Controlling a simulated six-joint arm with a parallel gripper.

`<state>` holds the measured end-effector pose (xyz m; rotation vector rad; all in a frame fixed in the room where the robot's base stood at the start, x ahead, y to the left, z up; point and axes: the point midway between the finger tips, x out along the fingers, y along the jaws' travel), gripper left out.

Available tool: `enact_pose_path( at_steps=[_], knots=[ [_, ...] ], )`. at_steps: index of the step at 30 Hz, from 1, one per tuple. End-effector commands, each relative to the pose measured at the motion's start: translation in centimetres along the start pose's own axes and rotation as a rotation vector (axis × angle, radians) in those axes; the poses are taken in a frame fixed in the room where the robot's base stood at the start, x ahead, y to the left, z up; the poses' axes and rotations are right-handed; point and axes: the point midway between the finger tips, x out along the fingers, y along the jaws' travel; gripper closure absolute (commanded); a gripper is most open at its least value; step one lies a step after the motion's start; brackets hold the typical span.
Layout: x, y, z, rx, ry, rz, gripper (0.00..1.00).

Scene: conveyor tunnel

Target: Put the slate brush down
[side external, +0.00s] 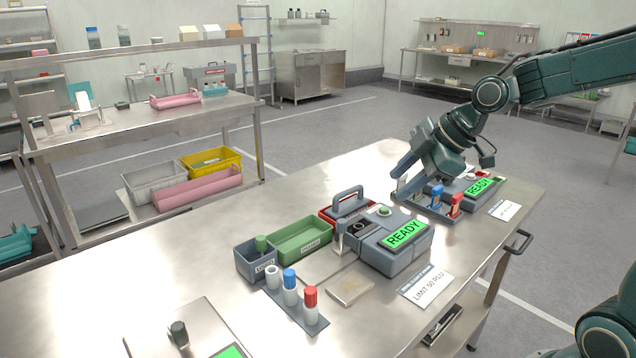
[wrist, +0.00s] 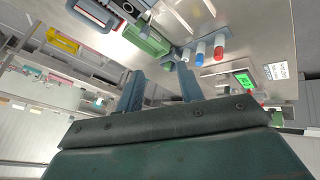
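I cannot pick out a slate brush for certain in either view. My gripper (side external: 400,172) is at the right of the table, tilted down toward the left, by the rear rack (side external: 432,211) with blue (side external: 437,194) and red (side external: 456,204) pieces. In the wrist view its two slate-blue fingers (wrist: 160,80) stand apart. The gap between them shows only background, with no object visible between them. A dark knob-like piece (side external: 179,332) stands on a metal plate (side external: 190,305) at the front left; I cannot tell if it is a brush.
A grey READY device (side external: 385,250) stands mid-table. Beside it are a green tray (side external: 305,238), a slate bin (side external: 255,265) and a rack of capped tubes (side external: 298,308). A second READY screen (side external: 478,186) is near my gripper. The left rear tabletop is clear.

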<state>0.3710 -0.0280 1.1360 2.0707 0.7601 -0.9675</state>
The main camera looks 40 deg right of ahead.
Motion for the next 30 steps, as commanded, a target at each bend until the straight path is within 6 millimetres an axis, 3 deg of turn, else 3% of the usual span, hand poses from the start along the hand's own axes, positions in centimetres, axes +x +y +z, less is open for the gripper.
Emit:
enact_pose_path(
  at_steps=[8, 18, 24, 30],
  knots=[
    [-4.5, -5.8, 0.0, 0.300, -0.096, 0.027, 0.63],
    [-8.9, -12.4, 2.6, 0.710, -0.168, 0.099, 0.63],
    [-10.2, -14.8, 4.2, 0.890, -0.183, 0.132, 0.63],
    [-10.6, -15.6, 4.9, 0.956, -0.189, 0.143, 0.63]
  ],
)
